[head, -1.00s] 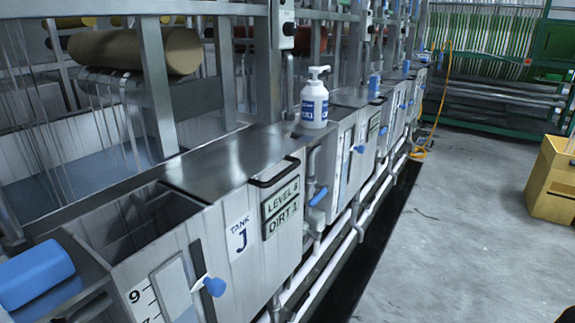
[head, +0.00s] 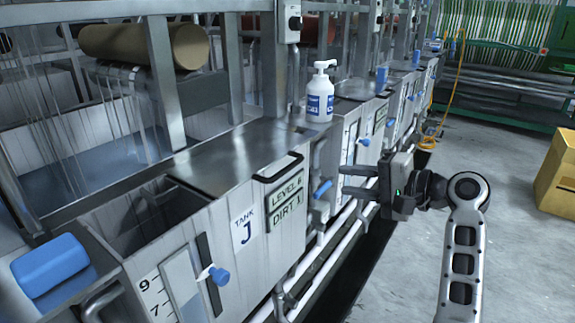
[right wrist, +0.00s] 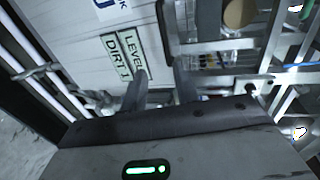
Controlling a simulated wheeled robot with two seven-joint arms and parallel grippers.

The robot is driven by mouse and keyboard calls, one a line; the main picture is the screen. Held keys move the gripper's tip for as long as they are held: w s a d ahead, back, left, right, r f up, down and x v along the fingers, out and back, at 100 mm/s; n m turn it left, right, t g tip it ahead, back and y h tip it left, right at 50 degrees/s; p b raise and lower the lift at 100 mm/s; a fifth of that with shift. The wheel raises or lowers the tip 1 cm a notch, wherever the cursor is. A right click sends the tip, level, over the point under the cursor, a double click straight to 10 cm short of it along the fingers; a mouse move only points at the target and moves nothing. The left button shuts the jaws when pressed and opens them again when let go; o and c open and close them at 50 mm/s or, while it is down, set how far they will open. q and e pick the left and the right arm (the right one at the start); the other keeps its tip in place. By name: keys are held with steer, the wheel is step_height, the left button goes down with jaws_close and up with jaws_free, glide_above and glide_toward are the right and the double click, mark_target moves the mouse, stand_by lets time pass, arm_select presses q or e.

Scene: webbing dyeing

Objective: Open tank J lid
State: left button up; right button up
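Tank J (head: 225,255) is a pale metal box with a "TANK J" label and a "LEVEL / DIRT" sign. Its flat steel lid (head: 215,155) lies level over the tank's top, left of the white bottle. A black bar handle (head: 281,168) sits at the lid's front edge, above the sign. My right gripper (head: 344,181) is open and empty, to the right of the handle and apart from it. In the right wrist view its two fingers (right wrist: 160,78) stand apart, with the sign (right wrist: 124,57) beyond them. My left gripper is not in view.
A white pump bottle (head: 319,95) stands behind the lid's right end. A blue-knobbed valve (head: 321,188) and pipes project between handle and gripper. An open dark well (head: 150,220) lies left of the lid. Floor at right is clear up to a yellow box (head: 556,175).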

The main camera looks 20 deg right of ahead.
mark_target(290, 169)
steer(key=x, duration=1)
steer(key=r+p+x, duration=0.1)
steer(key=x, duration=0.4)
steer(key=shift+w+a, duration=0.3)
steer(key=shift+a, duration=0.05)
steer(key=shift+c, duration=0.2)
jaws_close()
steer(key=shift+r, duration=0.1)
